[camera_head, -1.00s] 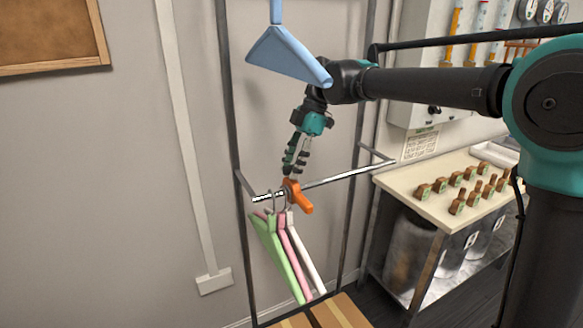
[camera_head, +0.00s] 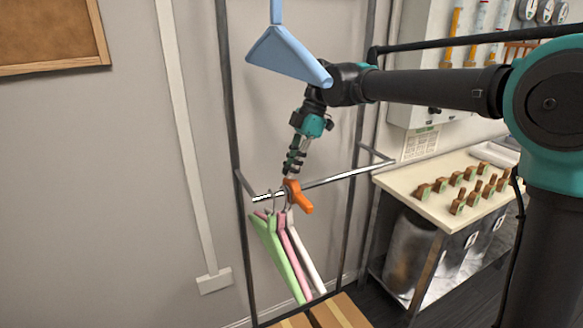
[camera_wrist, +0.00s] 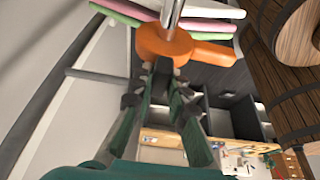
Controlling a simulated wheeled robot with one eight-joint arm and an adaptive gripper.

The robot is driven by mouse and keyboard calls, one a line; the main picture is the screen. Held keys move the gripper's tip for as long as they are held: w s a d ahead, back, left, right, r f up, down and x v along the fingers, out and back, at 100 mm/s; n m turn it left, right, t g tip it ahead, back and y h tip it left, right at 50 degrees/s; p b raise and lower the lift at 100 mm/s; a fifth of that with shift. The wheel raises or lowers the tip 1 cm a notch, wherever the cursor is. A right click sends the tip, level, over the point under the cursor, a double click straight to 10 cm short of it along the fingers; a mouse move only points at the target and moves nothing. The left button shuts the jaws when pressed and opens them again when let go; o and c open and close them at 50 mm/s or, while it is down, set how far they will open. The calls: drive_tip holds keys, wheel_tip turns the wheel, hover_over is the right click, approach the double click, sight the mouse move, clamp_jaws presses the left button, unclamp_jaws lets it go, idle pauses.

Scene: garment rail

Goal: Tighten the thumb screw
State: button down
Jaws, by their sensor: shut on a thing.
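An orange clamp collar with a handle (camera_head: 301,200) sits on the metal rail (camera_head: 345,176), just right of the hangers. It shows large in the wrist view (camera_wrist: 180,47), with the rail running up from it. The dark thumb screw (camera_wrist: 163,68) sticks out from the collar's near side. My gripper (camera_head: 289,170) comes down from above to the collar's top. In the wrist view its fingertips (camera_wrist: 163,82) are closed around the thumb screw. In the head view the screw is too small and covered to make out clearly.
Green (camera_head: 275,255), pink (camera_head: 290,250) and white (camera_head: 304,245) hangers hang left of the collar. A blue hanger-like piece (camera_head: 285,57) is above, near my wrist. Dark uprights flank the rail. A bench (camera_head: 425,205) with several brown blocks stands right.

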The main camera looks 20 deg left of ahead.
drive_tip(key=shift+m, duration=0.4)
drive_tip(key=m+t, duration=0.1)
drive_tip(key=m, duration=0.2)
drive_tip(key=m+t+y, duration=0.1)
drive_tip(key=m, duration=0.1)
drive_tip(key=shift+m, duration=0.4)
drive_tip(key=m+t, duration=0.1)
drive_tip(key=m, duration=0.2)
drive_tip(key=m+t, duration=0.1)
drive_tip(key=m, duration=0.2)
drive_tip(key=shift+m+t, duration=0.3)
drive_tip(key=shift+m, duration=0.1)
drive_tip(key=c, duration=1.5)
unclamp_jaws()
drive_tip(key=v, duration=1.2)
drive_tip(key=shift+d+f, duration=0.1)
drive_tip(key=shift+d, duration=0.15)
